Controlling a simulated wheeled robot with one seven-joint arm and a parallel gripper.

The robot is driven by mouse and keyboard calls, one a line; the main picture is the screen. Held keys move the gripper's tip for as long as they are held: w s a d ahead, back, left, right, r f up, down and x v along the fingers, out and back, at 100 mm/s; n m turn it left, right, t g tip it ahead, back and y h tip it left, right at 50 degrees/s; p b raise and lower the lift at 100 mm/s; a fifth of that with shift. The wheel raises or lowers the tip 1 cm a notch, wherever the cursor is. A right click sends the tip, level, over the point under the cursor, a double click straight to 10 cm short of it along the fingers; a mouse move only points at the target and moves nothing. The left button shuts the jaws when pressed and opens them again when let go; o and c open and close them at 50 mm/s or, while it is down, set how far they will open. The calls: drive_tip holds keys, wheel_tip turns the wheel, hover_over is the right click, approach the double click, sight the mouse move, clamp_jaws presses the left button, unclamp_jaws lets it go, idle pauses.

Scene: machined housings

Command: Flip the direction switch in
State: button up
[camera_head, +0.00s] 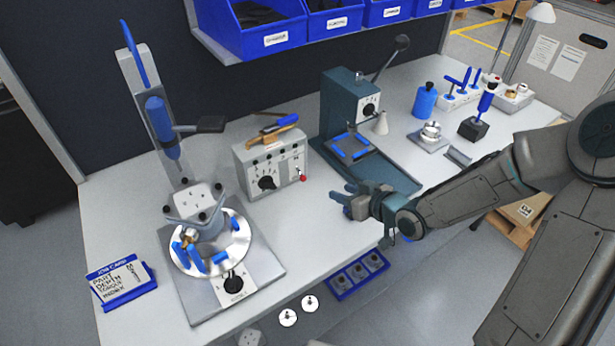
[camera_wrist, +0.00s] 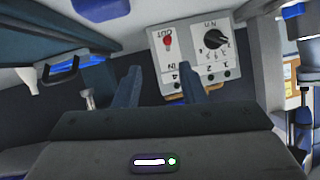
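The grey control box (camera_head: 272,160) stands on the bench left of centre, with a black dial on its front. The direction switch (camera_head: 302,176) is a small lever with a red tip at the right of that front. In the wrist view the red-tipped switch (camera_wrist: 168,41) shows between the labels OUT and IN, with its tip nearer OUT. My gripper (camera_head: 348,194) is to the right of the box, above the bench and apart from the switch. In the wrist view its two fingers (camera_wrist: 160,86) are spread with nothing between them.
A dark green press (camera_head: 348,105) stands behind my gripper. A fixture with a round metal plate (camera_head: 240,236) is left of the box. A tool with a wooden handle (camera_head: 280,124) lies on the box. Blue bins (camera_head: 268,40) hang above. Bench between box and gripper is clear.

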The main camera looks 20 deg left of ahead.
sight(304, 177)
drive_tip(key=shift+y, duration=0.5)
drive_tip(key=x, duration=0.4)
drive_tip(key=p+x, duration=0.1)
drive_tip(key=x, duration=0.9)
drive_tip(key=shift+s+a+r, duration=0.1)
drive_tip(key=shift+a+r, duration=0.1)
drive_tip(key=shift+a, duration=0.2)
clamp_jaws()
